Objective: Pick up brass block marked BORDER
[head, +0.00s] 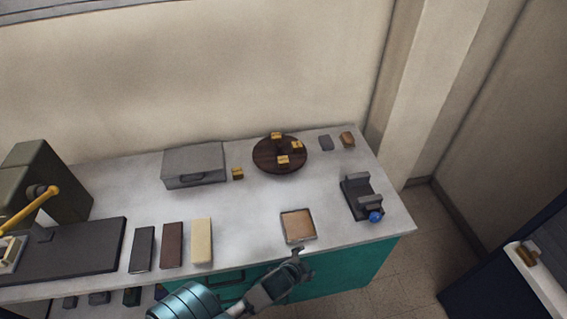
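Several small brass blocks are on the worktop. Three sit on a dark round wooden turntable (263,164): a back block (276,135), a right block (297,145) and a front block (283,160). Another brass block (237,174) stands on the worktop between the grey case and the turntable. Their markings are too small to read, so I cannot tell which says BORDER. My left gripper (301,260) is at the worktop's front edge, just below the square tray and far from the blocks. Its finger opening is unclear. My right gripper is out of view.
A grey case (194,165) stands at the back. Dark, brown and cream (202,241) slabs lie front left. A square tray (298,226) and a dark clamp-like device (360,197) are at right. The worktop between turntable and tray is clear.

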